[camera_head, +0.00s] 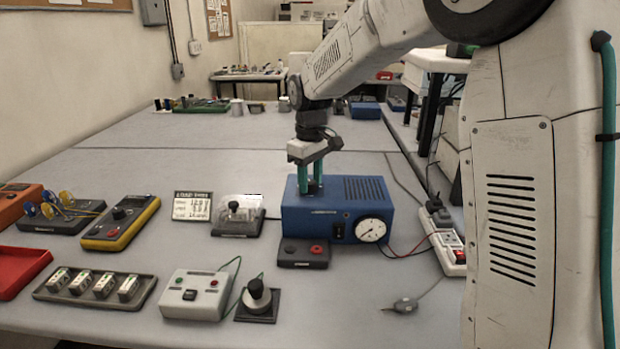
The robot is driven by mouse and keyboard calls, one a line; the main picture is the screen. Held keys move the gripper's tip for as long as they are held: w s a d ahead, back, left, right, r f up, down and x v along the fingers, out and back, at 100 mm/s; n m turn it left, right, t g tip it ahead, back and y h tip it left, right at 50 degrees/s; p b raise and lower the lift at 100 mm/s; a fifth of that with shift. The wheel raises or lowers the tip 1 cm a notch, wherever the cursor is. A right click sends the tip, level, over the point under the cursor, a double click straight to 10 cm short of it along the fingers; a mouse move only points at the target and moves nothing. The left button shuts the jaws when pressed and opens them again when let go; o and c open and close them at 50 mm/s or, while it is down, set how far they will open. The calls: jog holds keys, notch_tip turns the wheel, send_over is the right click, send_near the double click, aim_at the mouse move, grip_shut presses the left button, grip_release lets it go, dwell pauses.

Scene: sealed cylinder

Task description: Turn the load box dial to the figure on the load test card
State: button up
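The load test card (192,206) stands upright at the back left of the bench; its heading shows, but its figures are too small to read surely. A blue box (365,205) with a vented top and a round white gauge (370,230) stands at the centre. My gripper (312,188) points down at the left part of its top. Its two teal fingers stand a little apart, with a small dark knob (314,187) between their tips. I cannot tell whether the fingers touch the knob. No readable label shows which unit is the load box.
A small dark box (303,254) sits before the blue box. A clear-covered unit (238,215), a yellow meter (120,222), a grey tray (60,292), a white button box (197,294) and a black knob (257,297) stand leftward. A power strip (446,240) lies right.

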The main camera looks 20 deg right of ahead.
aim_at(311, 182)
jog(key=shift+o, duration=0.5)
jog(key=shift+r, duration=0.1)
notch_tip(311, 182, up, 8)
jog(key=shift+f, duration=0.15)
